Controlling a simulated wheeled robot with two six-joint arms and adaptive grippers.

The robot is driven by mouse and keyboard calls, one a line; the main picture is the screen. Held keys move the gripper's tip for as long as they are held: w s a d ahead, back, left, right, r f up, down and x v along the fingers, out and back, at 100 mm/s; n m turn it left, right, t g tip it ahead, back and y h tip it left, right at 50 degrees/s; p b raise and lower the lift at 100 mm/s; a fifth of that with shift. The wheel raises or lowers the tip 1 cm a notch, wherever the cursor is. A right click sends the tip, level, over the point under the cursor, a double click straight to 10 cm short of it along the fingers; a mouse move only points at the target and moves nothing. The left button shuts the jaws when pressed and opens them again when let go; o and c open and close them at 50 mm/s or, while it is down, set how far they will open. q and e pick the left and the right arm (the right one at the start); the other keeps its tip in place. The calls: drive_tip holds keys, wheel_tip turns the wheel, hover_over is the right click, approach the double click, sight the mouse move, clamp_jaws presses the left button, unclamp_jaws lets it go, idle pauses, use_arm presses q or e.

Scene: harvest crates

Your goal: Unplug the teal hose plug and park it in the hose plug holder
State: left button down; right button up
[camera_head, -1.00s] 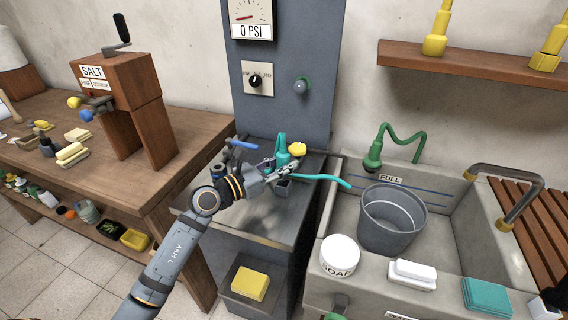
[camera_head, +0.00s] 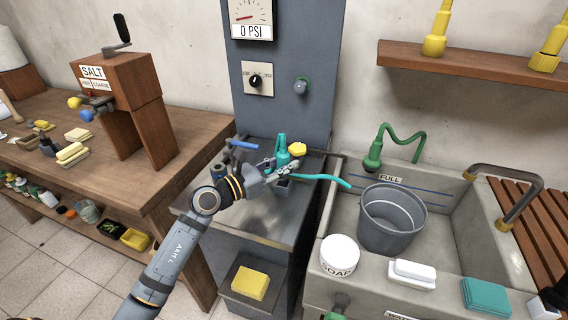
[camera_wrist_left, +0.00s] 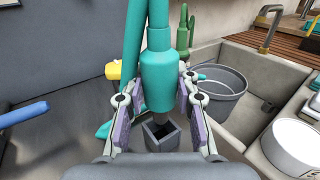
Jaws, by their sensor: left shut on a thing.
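The teal hose plug (camera_wrist_left: 159,80) is upright between the fingers of my left gripper (camera_wrist_left: 158,110), which is shut on it. In the left wrist view its dark lower tip is at the square opening of the grey hose plug holder (camera_wrist_left: 161,134). I cannot tell how far in the tip is. In the head view my left gripper (camera_head: 284,172) is over the grey counter, and the holder (camera_head: 284,187) shows just below it. My right gripper is not in view.
A blue handle (camera_head: 243,144) is left of the gripper. A yellow knob (camera_head: 297,149) is behind it. The sink (camera_head: 338,205) with a grey bucket (camera_head: 392,218) is to the right. The counter front (camera_head: 250,222) is clear.

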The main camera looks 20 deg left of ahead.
sight(284, 146)
use_arm(q)
drive_tip(key=shift+f+b, duration=1.45)
drive_tip(key=shift+f, duration=0.4)
drive_tip(key=shift+f, duration=0.25)
drive_tip(key=c, duration=0.9)
unclamp_jaws()
drive_tip(key=shift+c, duration=0.2)
drive_tip(key=shift+r, duration=0.35)
wheel_tip(284, 146, up, 9)
drive_tip(key=shift+r, duration=0.2)
